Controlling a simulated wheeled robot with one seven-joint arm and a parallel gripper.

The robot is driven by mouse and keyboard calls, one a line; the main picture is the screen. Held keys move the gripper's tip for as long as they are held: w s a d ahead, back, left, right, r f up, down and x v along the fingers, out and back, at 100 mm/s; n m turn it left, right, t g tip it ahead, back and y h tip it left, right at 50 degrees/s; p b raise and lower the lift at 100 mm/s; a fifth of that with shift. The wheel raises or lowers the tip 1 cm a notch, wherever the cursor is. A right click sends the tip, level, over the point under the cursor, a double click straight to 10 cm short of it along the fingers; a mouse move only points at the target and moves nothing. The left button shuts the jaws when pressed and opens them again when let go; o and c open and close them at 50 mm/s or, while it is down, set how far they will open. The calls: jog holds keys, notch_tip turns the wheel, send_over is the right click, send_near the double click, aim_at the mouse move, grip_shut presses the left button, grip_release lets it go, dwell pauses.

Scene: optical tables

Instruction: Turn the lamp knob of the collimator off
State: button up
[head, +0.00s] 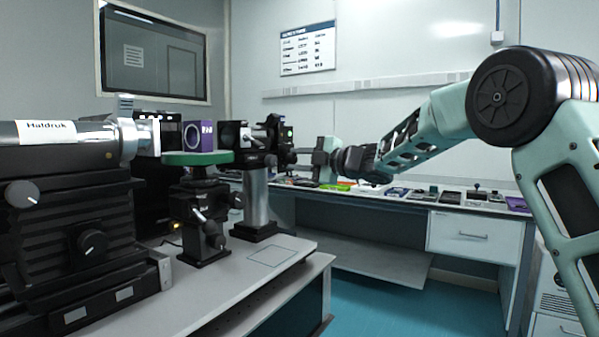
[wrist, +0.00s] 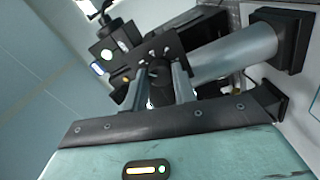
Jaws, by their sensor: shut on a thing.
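The collimator appears to be the black housing (head: 272,140) on a thick silver post in the head view. Its dark face plate (wrist: 172,48) shows close up in the wrist view, with small holes and lights. A small dark lamp knob (wrist: 157,73) sits on this face. My gripper (head: 302,152) reaches in from the right in the head view. In the wrist view its two fingers (wrist: 157,88) lie on either side of the knob and are shut on it. The knob's pointer and markings are too small to read.
A green-topped stage (head: 198,158) stands left of the post. A large black instrument labelled Haldruk (head: 50,135) fills the left. A back bench (head: 470,207) holds several small items. The near table's front right area is bare.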

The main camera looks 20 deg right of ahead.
jog(key=n+b, duration=0.1)
jog(key=n, duration=0.1)
jog(key=n+b, duration=0.4)
jog(key=shift+f, duration=0.3)
jog(key=shift+r+n+b, duration=0.1)
jog(key=shift+n+b, duration=1.3)
jog(key=shift+n, duration=0.3)
jog(key=o, duration=1)
jog(key=shift+r, duration=0.1)
jog(key=shift+s, duration=0.1)
jog(key=v, duration=1.7)
jog(key=shift+d, duration=0.15)
